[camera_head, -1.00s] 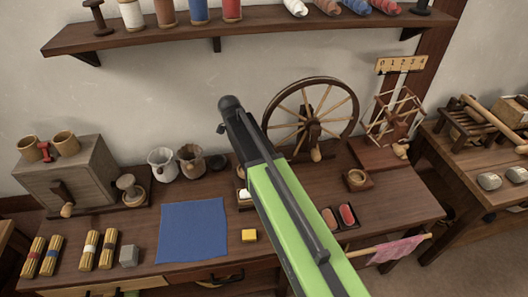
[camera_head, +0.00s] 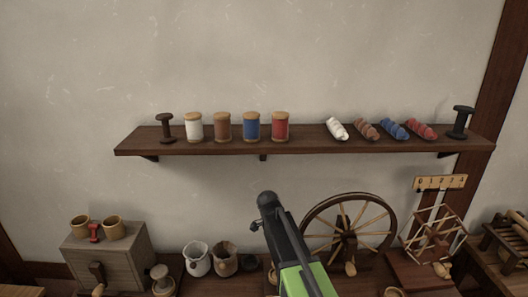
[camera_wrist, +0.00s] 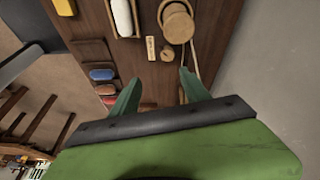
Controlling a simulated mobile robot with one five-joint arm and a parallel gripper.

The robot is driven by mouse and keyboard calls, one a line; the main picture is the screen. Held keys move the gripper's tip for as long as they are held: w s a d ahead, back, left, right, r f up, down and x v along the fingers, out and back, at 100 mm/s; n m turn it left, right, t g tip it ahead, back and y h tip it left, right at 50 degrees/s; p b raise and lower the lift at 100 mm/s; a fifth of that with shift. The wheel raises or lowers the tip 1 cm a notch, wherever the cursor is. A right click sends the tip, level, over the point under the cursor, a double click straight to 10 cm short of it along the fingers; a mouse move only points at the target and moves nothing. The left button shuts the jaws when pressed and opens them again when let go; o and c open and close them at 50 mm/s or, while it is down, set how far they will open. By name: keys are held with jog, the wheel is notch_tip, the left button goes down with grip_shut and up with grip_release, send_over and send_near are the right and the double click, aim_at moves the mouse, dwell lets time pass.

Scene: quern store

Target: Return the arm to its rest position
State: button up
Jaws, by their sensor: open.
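My arm (camera_head: 302,278), bright green with a dark end, rises from the bottom of the head view in front of the bench and spinning wheel. My gripper (camera_wrist: 160,77) shows in the wrist view as two teal fingers, spread apart with nothing between them. It faces the dark wooden bench top (camera_wrist: 148,78). A round wooden container (camera_wrist: 176,24) and a white object in a tray (camera_wrist: 123,17) lie beyond the fingertips. In the head view the fingers cannot be made out.
A wall shelf (camera_head: 300,145) carries spools (camera_head: 251,127) and yarn twists (camera_head: 394,129). A spoked wheel (camera_head: 347,195) stands right of my arm. Pots (camera_head: 197,262) and a grey box with cups (camera_head: 125,254) stand left. The wall above the shelf is bare.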

jog(key=s+d+f+n+y, duration=0.1)
jog(key=s+d+n+y, duration=0.2)
jog(key=s+n, duration=1)
jog(key=d+n, duration=0.2)
jog(key=shift+s+d+f+n+y, duration=0.15)
jog(key=shift+s+d+n+y, duration=0.05)
jog(key=shift+d+n+y, duration=0.2)
